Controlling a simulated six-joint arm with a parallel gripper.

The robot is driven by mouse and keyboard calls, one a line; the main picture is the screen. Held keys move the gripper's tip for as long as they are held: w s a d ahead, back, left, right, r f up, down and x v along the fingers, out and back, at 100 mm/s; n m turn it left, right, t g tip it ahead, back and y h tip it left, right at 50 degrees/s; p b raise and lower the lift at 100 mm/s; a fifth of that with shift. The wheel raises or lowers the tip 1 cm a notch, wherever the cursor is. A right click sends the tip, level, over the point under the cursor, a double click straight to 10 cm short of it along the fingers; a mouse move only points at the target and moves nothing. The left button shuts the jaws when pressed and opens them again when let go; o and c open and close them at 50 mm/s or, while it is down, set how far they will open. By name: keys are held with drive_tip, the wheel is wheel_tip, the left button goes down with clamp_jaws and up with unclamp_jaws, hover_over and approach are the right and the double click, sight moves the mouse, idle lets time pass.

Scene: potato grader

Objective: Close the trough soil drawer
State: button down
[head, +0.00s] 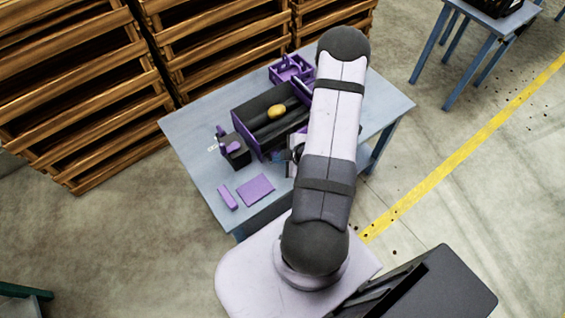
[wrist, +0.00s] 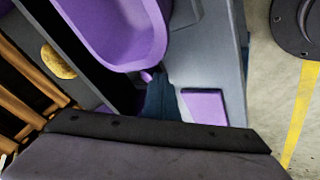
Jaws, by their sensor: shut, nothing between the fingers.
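The potato grader's dark trough (head: 262,122) with purple side walls stands on the blue-grey table. A yellow potato (head: 277,111) lies in it and also shows at the left of the wrist view (wrist: 57,62). A large purple part with a rounded end (wrist: 115,50), probably the soil drawer, sticks out beside the trough in the wrist view. My arm hides that side in the head view, so how far it stands out cannot be measured. My gripper (head: 293,150) is shut and empty, low beside the trough's near side. Its fingertips are mostly hidden, and contact with the drawer cannot be told.
A flat purple plate (head: 256,189) and a small purple block (head: 228,197) lie on the table's near left. A purple bin (head: 290,68) stands behind the trough. Wooden crates (head: 75,90) rise behind the table (head: 190,150).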

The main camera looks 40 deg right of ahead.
drive_tip(key=shift+w, duration=0.5)
drive_tip(key=shift+r, duration=0.1)
drive_tip(key=shift+w, duration=0.15)
drive_tip(key=shift+s+a, duration=0.15)
drive_tip(key=shift+s, duration=0.3)
drive_tip(key=s, duration=0.1)
drive_tip(key=s+a, duration=0.1)
drive_tip(key=s, duration=0.1)
drive_tip(key=shift+s+a+r+b, duration=0.2)
drive_tip(key=shift+s+b, duration=0.1)
drive_tip(key=shift+b, duration=0.05)
drive_tip(key=p+v, duration=0.1)
drive_tip(key=v, duration=0.8)
drive_tip(key=shift+s, duration=0.2)
drive_tip(key=shift+r, duration=0.15)
